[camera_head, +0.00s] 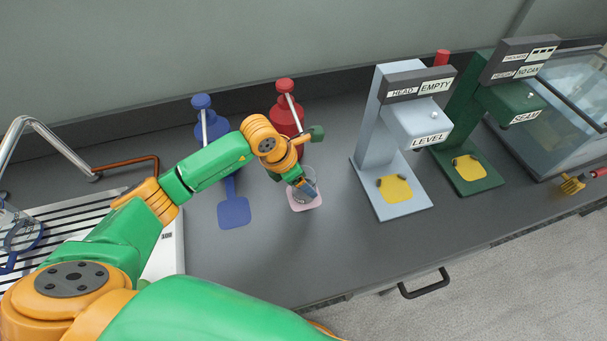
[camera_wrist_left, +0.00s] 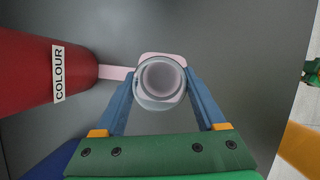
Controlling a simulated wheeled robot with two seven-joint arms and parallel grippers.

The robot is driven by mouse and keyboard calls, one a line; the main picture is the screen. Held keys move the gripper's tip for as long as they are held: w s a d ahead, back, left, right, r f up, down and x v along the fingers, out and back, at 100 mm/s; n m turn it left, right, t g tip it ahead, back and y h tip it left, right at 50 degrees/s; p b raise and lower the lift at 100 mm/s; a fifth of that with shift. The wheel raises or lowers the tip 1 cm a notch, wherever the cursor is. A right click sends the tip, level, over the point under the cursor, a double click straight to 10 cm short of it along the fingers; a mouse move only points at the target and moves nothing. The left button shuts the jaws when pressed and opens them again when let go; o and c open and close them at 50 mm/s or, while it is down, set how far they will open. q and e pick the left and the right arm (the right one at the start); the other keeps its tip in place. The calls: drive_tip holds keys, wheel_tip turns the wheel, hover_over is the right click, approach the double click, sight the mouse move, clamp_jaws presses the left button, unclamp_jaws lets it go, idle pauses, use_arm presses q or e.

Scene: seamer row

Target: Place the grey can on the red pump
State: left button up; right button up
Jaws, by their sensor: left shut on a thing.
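The red pump (camera_head: 286,113) stands at the back of the counter, with a pink pad (camera_head: 306,204) in front of it. In the left wrist view its red body (camera_wrist_left: 28,75) carries a COLOUR label, and the pink pad (camera_wrist_left: 148,58) reaches out from it. My left gripper (camera_head: 303,186) is shut on the grey can (camera_head: 309,176). In the left wrist view the can (camera_wrist_left: 160,82) is upright and open-topped between the blue fingers, over the pad. I cannot tell whether its base touches the pad. My right gripper is not in view.
A blue pump (camera_head: 210,125) with a blue pad (camera_head: 234,212) stands to the left. To the right are a grey HEAD machine (camera_head: 373,130) and a green SEAM machine (camera_head: 512,100). A sink (camera_head: 75,220) is at the left.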

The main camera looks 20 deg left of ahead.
use_arm(q)
drive_tip(key=shift+w+f, duration=0.1)
drive_tip(key=shift+f, duration=0.05)
drive_tip(key=shift+f+b, duration=0.15)
drive_tip(key=shift+b, duration=0.2)
drive_tip(key=o, duration=1.3)
drive_tip(key=shift+r+p, duration=0.3)
drive_tip(key=shift+r, duration=0.15)
drive_tip(key=b+v, duration=0.2)
drive_tip(key=v, duration=0.9)
drive_tip(key=shift+a+r, duration=0.2)
drive_tip(key=shift+r, duration=0.1)
drive_tip(key=shift+s, duration=0.2)
